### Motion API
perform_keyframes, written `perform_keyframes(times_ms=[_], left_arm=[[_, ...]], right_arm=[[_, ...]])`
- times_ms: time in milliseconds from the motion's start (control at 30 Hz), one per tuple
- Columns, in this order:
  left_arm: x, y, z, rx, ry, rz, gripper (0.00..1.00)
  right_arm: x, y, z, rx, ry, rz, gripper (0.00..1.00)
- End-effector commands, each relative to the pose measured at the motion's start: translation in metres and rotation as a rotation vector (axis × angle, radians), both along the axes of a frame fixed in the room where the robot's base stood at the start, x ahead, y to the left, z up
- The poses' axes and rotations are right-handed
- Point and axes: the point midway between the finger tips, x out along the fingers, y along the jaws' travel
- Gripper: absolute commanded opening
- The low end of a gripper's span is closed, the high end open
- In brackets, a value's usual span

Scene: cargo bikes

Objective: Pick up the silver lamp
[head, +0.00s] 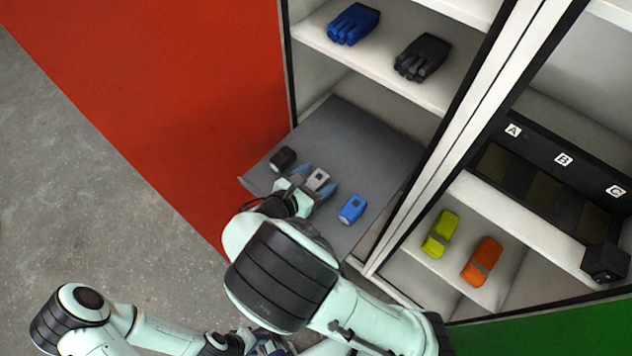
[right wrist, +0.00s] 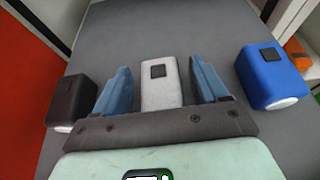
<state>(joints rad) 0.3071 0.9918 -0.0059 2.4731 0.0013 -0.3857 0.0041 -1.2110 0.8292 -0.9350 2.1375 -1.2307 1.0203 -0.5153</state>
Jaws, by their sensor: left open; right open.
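The silver lamp (head: 319,178) lies on a grey pull-out shelf (head: 359,132), between a black lamp (head: 283,158) and a blue lamp (head: 352,208). In the right wrist view the silver lamp (right wrist: 161,84) lies between the two blue fingers of my right gripper (right wrist: 162,88). My right gripper (head: 313,182) is open, with a gap visible on each side of the lamp. My left gripper (head: 270,345) is low at the bottom edge of the head view, partly cut off, open and away from the lamps.
The black lamp (right wrist: 72,100) and the blue lamp (right wrist: 272,77) sit close outside my right fingers. Blue gloves (head: 353,24) and black gloves (head: 422,58) lie on the shelf above. Yellow (head: 440,234) and orange (head: 482,262) items stand in the right cabinet, below a black lettered panel (head: 563,175).

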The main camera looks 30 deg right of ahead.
Motion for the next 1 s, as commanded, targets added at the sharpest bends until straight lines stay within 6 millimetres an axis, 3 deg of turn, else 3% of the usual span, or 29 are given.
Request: perform_keyframes(times_ms=[200, 367, 400, 767, 1000], left_arm=[[0.0, 0.0, 0.0, 0.0, 0.0, 0.0, 0.43], [0.0, 0.0, 0.0, 0.0, 0.0, 0.0, 0.43], [0.0, 0.0, 0.0, 0.0, 0.0, 0.0, 0.43], [0.001, 0.0, 0.002, 0.0, -0.001, 0.0, 0.43], [0.003, 0.0, 0.012, 0.0, -0.004, 0.0, 0.43]], right_arm=[[0.0, 0.0, 0.0, 0.0, 0.0, 0.0, 0.69], [0.0, 0.0, 0.0, 0.0, 0.0, 0.0, 0.17], [0.0, 0.0, 0.0, 0.0, 0.0, 0.0, 0.15], [0.0, 0.0, 0.005, 0.001, -0.001, 0.001, 0.15], [0.001, 0.001, 0.037, 0.005, -0.005, 0.0, 0.15]])
